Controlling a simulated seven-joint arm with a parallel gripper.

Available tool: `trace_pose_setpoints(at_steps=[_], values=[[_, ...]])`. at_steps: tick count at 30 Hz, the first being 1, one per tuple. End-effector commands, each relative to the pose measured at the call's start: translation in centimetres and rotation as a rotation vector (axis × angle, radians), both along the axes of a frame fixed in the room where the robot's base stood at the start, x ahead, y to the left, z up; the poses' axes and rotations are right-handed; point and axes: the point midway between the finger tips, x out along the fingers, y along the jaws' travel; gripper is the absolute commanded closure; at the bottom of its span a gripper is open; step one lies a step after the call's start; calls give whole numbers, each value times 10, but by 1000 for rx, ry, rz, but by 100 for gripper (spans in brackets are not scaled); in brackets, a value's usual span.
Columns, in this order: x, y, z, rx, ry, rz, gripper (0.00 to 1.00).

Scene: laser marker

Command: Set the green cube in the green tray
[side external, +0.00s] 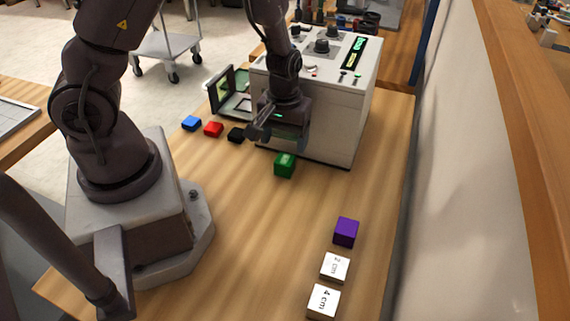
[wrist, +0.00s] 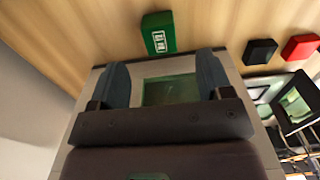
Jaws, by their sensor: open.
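The green cube (side external: 285,165), with a pale marking on one face, sits on the wooden table in front of the white machine. It also shows in the wrist view (wrist: 158,33), at the top, beyond my fingertips. My gripper (side external: 282,136) is open and empty, close to the machine's front, and the cube is outside its fingers. In the wrist view the fingers (wrist: 163,62) stand wide apart, with a greenish panel (wrist: 170,90) on the machine behind them. I cannot make out a separate green tray.
The white machine (side external: 330,115) has an open door (side external: 220,90) at its left. Blue (side external: 191,123), red (side external: 213,129) and black (side external: 236,135) blocks sit left of the cube. A purple cube (side external: 346,232) and two white labelled cubes (side external: 335,267) are nearer. The middle table is clear.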

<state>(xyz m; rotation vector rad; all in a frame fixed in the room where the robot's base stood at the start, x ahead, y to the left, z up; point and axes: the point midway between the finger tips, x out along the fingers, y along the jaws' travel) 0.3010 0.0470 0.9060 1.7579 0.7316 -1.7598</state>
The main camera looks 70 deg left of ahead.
Motion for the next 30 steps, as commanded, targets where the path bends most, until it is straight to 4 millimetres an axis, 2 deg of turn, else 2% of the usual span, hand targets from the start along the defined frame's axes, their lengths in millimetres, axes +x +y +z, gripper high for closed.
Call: trace_pose_setpoints(at_steps=[3,9,18,26,27,30], values=[[0,0,-16,0,1,0,28],[0,0,-29,0,0,0,28],[0,0,-68,-1,1,0,28],[1,0,-72,-1,-2,-2,28],[1,0,-72,-1,-2,-2,30],[1,0,-72,0,-1,-2,53]])
